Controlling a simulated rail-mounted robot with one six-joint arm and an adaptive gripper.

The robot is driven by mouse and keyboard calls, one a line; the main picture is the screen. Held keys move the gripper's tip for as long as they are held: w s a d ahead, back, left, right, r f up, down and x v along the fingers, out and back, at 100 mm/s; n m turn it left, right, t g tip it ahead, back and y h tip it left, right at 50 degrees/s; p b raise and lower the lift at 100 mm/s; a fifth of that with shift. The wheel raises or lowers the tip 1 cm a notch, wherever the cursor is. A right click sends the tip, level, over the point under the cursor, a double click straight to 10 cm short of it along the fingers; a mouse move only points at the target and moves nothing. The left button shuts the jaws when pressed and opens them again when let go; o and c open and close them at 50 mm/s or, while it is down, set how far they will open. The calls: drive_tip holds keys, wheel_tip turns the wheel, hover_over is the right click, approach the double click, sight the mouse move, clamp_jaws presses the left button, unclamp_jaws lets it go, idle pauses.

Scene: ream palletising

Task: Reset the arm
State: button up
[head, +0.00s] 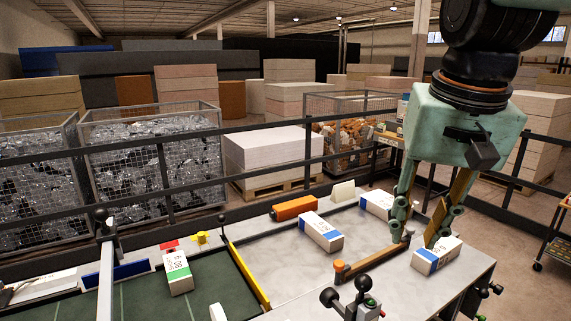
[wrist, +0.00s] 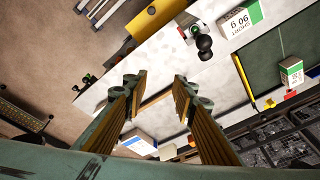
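My gripper (head: 415,238) hangs over the right part of the pale table (head: 285,262). Its two fingers are spread wide with nothing held between them. The wrist view also shows the open fingers (wrist: 158,80), with the tabletop beyond. A white ream with a blue band (head: 437,256) appears just below the right finger; I cannot tell whether they touch. A third (head: 320,232) lies left of the gripper. A green-banded ream (head: 178,272) sits on the green surface (head: 215,280) at left.
An orange cylinder-like object (head: 295,208) and a white wedge (head: 343,192) stand along the table's back. A dark railing (head: 200,137) runs behind. A black-knobbed device (head: 352,300) is at the front.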

drive_tip(key=s+f+n+b, duration=0.1)
drive_tip(key=s+f, duration=0.2)
drive_tip(key=s, duration=0.3)
drive_tip(key=s+f+n+b, duration=0.1)
drive_tip(key=s+f, duration=0.2)
drive_tip(key=s, duration=0.3)
drive_tip(key=s+a+f+n+t+b, duration=0.1)
drive_tip(key=s+f+b, duration=0.1)
drive_tip(key=s, duration=0.4)
drive_tip(key=shift+f, duration=0.4)
